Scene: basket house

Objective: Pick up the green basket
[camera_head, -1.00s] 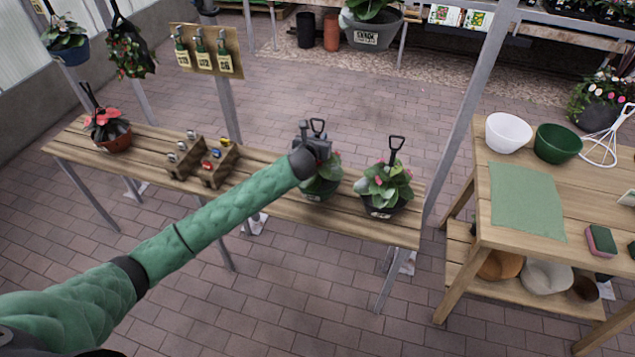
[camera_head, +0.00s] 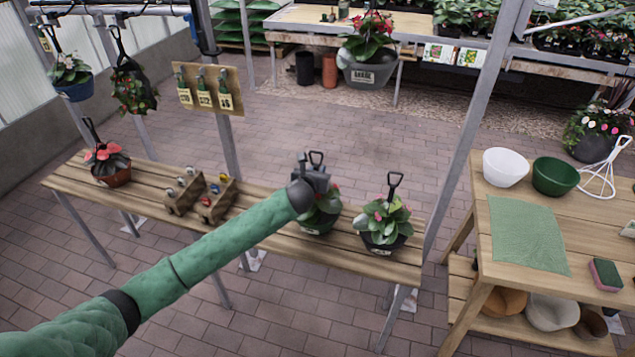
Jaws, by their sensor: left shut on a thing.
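The green basket (camera_head: 318,226), a dark green pot with a leafy plant, is on the slatted wooden bench, right of its middle. A dark handle (camera_head: 316,157) with a loop at its top rises from it. My left gripper (camera_head: 313,176) is above the basket at this handle, shut on it. The gripper and wrist hide part of the handle and plant. I cannot tell whether the basket's bottom touches the bench. My right gripper is not in view.
A dark basket (camera_head: 382,243) with pink flowers stands close on the right. Wooden holders (camera_head: 203,199) and a red-leaved plant (camera_head: 107,166) are to the left. A table (camera_head: 480,262) stands at right.

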